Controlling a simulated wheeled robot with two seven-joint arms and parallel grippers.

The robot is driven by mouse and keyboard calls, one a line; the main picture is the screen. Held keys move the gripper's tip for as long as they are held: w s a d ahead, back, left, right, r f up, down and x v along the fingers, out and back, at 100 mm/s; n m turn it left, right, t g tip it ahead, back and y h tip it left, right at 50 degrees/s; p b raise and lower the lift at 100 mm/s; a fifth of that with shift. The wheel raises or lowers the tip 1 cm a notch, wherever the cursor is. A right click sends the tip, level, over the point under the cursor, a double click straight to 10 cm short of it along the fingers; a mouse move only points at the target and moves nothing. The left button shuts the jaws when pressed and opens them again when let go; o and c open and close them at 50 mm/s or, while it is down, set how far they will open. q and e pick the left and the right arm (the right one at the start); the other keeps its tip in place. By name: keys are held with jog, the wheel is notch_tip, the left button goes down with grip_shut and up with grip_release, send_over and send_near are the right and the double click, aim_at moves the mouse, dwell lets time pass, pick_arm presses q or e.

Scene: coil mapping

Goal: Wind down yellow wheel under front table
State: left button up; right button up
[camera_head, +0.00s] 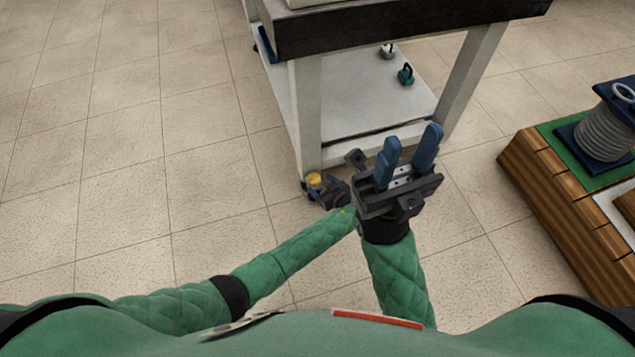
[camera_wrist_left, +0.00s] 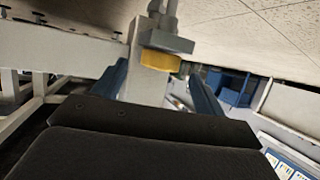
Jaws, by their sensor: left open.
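The yellow wheel (camera_head: 314,179) sits low at the foot of the front table's near left leg (camera_head: 306,115). My left gripper (camera_head: 322,189) is down at floor level right beside it. In the left wrist view the yellow wheel (camera_wrist_left: 160,62) lies under a grey bracket, between my two blue fingers (camera_wrist_left: 158,88), which stand apart around it. I cannot tell whether either finger touches it. My right gripper (camera_head: 409,147) is open and empty, held in front of the table with its blue fingers up.
The front table has a dark top (camera_head: 390,22) and a white lower shelf (camera_head: 365,100) carrying a teal object (camera_head: 406,74) and a grey one (camera_head: 388,51). A wooden platform (camera_head: 560,185) with a grey coil (camera_head: 604,133) stands at right. The tiled floor at left is clear.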

aim_at(318, 182)
pick_arm(q)
jog(key=shift+x, duration=1.6)
